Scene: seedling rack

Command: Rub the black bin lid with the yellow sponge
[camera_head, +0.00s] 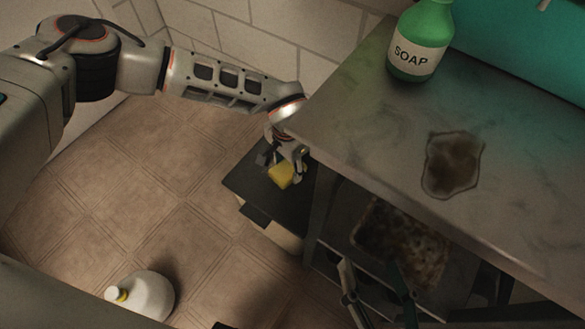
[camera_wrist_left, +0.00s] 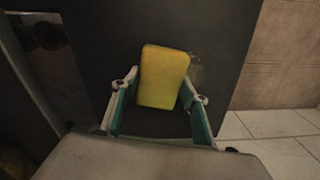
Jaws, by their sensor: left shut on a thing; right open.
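The yellow sponge (camera_head: 281,176) is held in my left gripper (camera_head: 286,157), over the black bin lid (camera_head: 245,184) below the counter's left edge. In the left wrist view the sponge (camera_wrist_left: 162,78) sits between the two fingers of the left gripper (camera_wrist_left: 162,92), with the dark lid (camera_wrist_left: 105,30) behind it. A faint brownish smudge (camera_wrist_left: 196,72) shows on the lid just right of the sponge. I cannot tell whether the sponge touches the lid. My right gripper (camera_head: 375,287) is open at the bottom of the head view, its fingers apart.
The metal counter (camera_head: 360,120) overhangs close to the right of the left gripper. It bears a green soap bottle (camera_head: 418,40) and a brown stain (camera_head: 453,164). A dirty tray (camera_head: 405,238) is below the counter.

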